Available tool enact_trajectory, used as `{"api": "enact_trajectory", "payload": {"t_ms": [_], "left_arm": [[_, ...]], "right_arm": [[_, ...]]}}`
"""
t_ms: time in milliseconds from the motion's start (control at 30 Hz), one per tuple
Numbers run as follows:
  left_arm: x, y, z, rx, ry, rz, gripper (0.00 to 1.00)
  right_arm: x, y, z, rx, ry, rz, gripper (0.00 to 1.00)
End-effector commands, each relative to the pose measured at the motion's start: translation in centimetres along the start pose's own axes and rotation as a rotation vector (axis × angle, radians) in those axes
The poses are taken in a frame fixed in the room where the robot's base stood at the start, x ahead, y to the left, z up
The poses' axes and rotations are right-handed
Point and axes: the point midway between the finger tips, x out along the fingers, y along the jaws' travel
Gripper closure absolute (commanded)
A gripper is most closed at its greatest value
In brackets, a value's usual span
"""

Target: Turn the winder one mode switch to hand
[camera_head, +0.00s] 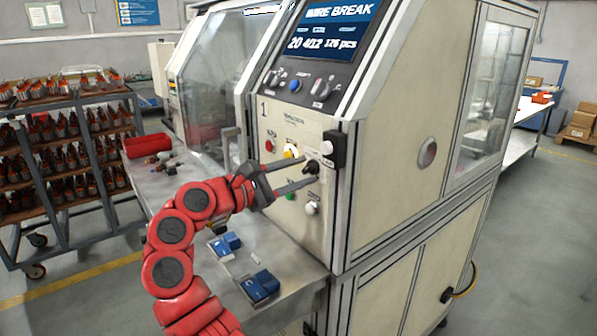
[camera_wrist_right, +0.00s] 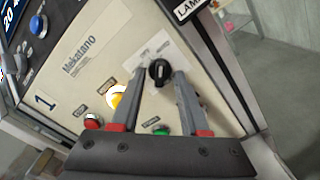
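The winder one mode switch (camera_head: 311,168) is a small black rotary knob on the cream front panel, under the machine's screen. In the right wrist view the knob (camera_wrist_right: 159,73) sits on a pale label plate whose words are too small to read. My right gripper (camera_head: 312,171) reaches the panel from the left with its fingers apart. In the right wrist view the gripper (camera_wrist_right: 157,74) has one finger on each side of the knob, near the tips. I cannot tell whether either finger touches it. My left gripper is out of view.
Around the knob are a yellow lit button (camera_head: 291,152), a red button (camera_head: 269,146), a green button (camera_head: 291,196) and a white knob (camera_head: 312,208). A dark block (camera_head: 334,149) sticks out at the panel's right edge. A grey bench (camera_head: 215,262) with blue blocks lies below.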

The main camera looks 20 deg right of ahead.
Motion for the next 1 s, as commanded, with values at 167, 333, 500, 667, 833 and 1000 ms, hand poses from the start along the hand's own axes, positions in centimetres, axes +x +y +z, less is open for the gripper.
{"api": "enact_trajectory", "payload": {"t_ms": [167,333,500,667,833,1000], "left_arm": [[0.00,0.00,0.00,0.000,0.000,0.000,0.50],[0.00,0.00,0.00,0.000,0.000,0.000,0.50],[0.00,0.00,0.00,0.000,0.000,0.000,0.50],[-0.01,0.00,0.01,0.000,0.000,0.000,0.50],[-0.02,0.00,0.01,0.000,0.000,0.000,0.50],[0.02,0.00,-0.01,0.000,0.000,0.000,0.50]], "right_arm": [[-0.02,0.00,0.00,0.000,0.000,0.000,0.87],[-0.02,0.00,0.00,0.000,0.000,0.000,1.00],[-0.03,-0.02,0.00,0.000,0.000,0.000,1.00],[-0.02,-0.02,-0.01,-0.012,0.000,0.000,1.00],[0.00,-0.04,0.01,-0.067,-0.001,-0.001,1.00],[0.02,-0.02,0.05,-0.175,-0.002,-0.001,1.00]]}}
